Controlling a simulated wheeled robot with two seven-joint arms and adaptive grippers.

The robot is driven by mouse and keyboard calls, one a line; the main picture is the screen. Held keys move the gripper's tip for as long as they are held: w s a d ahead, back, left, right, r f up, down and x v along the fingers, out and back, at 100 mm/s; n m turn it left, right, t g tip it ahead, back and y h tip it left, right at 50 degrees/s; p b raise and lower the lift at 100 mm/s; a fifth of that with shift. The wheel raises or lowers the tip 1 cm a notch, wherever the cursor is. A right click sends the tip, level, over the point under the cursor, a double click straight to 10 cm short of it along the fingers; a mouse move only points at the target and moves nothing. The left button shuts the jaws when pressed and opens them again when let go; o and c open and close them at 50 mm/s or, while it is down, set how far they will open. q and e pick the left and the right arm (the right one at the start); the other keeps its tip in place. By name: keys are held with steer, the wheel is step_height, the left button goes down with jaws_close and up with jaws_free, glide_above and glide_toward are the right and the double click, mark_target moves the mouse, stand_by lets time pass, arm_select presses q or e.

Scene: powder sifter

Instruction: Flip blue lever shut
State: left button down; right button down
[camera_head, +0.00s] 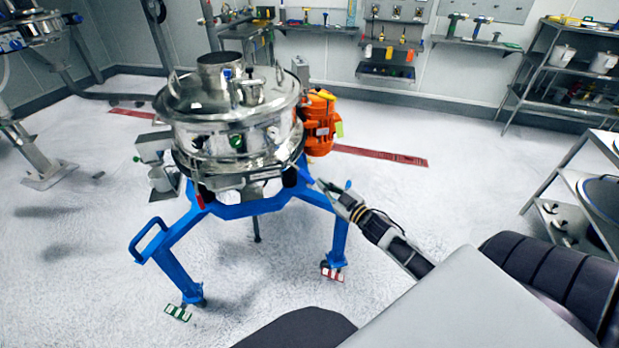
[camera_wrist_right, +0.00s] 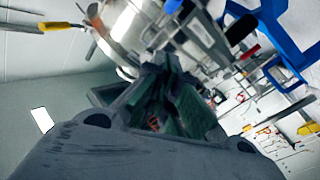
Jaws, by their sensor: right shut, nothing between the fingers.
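The steel sifter (camera_head: 235,125) stands on a blue frame (camera_head: 245,208). A small blue piece (camera_head: 227,73) shows on its lid, and a small blue knob (camera_head: 348,185) shows at the frame's right side, just beyond my right gripper. I cannot tell which blue part is the lever, or its position. My right gripper (camera_head: 324,186) is shut and empty, beside the frame's right upper corner, pointing toward the sifter. In the right wrist view its fingers (camera_wrist_right: 165,95) are together, with the steel body (camera_wrist_right: 128,28) and a blue part (camera_wrist_right: 172,6) beyond. My left gripper is out of view.
An orange motor (camera_head: 320,122) sits on the sifter's right side. Shelving (camera_head: 580,185) stands at right. The floor between is clear.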

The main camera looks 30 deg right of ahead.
glide_above(310, 177)
steer(key=s+a, duration=0.3)
steer(key=s, duration=0.1)
steer(key=shift+w+d+f, duration=0.35)
steer(key=shift+w+f, duration=0.1)
steer(key=shift+f, duration=0.35)
steer(key=shift+w+d+f, duration=0.35)
steer(key=shift+w+f, duration=0.1)
steer(key=shift+f, duration=0.3)
steer(key=shift+f+b, duration=0.1)
steer(key=shift+b, duration=0.25)
